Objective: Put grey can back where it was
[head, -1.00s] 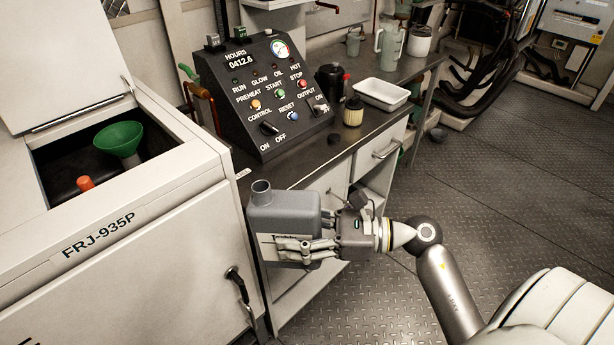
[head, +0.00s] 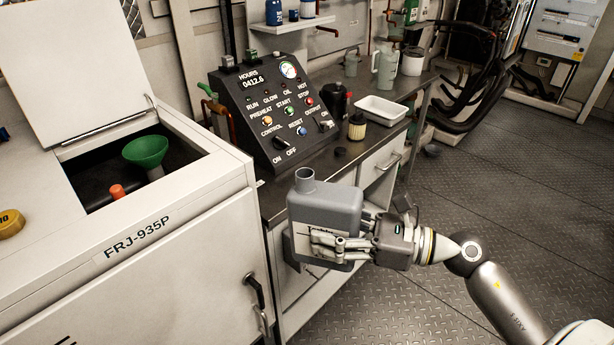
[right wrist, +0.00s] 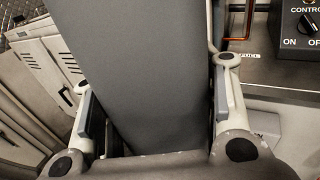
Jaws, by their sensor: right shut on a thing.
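The grey can (head: 326,207) has an open spout at its top left and is held upright in front of the workbench. My right gripper (head: 338,243) is shut on it from the right side. In the right wrist view the grey can (right wrist: 135,75) fills the space between the two fingers of my right gripper (right wrist: 155,115). The can hides part of the bench front and cabinet behind it. Its underside appears clear of any surface. My left gripper is not in view.
A white cabinet marked FRJ-935P (head: 190,240) with an open hatch and a green funnel (head: 146,151) stands left. The workbench (head: 345,165) holds a control panel (head: 270,115), a filter (head: 357,127), a white tray (head: 381,110) and jugs (head: 385,68). Open floor lies right.

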